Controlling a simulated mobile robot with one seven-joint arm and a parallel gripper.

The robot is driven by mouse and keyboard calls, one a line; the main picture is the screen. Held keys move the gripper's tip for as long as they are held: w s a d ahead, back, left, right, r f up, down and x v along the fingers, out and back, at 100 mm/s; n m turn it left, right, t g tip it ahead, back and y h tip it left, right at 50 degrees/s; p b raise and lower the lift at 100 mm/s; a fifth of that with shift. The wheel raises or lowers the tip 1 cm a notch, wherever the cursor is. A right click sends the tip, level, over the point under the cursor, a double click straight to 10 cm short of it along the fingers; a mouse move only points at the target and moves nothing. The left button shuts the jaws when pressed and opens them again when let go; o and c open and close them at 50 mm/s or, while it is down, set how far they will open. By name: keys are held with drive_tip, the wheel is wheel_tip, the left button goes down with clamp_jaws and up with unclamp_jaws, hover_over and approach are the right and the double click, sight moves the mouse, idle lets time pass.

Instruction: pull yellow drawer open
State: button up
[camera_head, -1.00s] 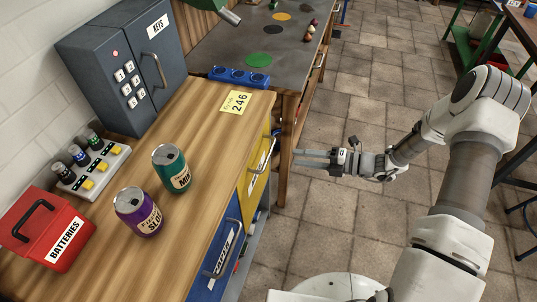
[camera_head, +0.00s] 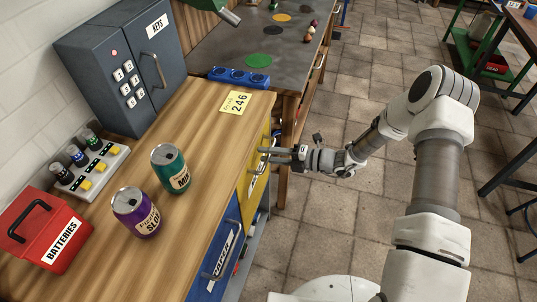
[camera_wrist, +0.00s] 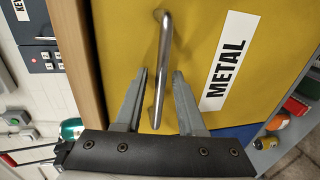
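The yellow drawer (camera_head: 257,178) is in the workbench front, under the wooden top, above and behind the blue drawer. In the wrist view its yellow face (camera_wrist: 215,30) fills the middle, with a white METAL label (camera_wrist: 229,61) and a silver bar handle (camera_wrist: 163,60). The drawer looks shut. My gripper (camera_head: 264,153) is at the drawer front in the head view, and hides part of the handle there. In the wrist view my gripper (camera_wrist: 160,73) is open, with one finger on each side of the handle's lower part. The fingers look apart from the bar.
The blue drawer (camera_head: 222,252) with its own handle is nearer. Two cans, a green one (camera_head: 170,170) and a purple one (camera_head: 135,212), stand on the wooden top. A table leg (camera_head: 287,150) is just beyond my gripper.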

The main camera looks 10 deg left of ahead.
clamp_jaws()
idle(1.2)
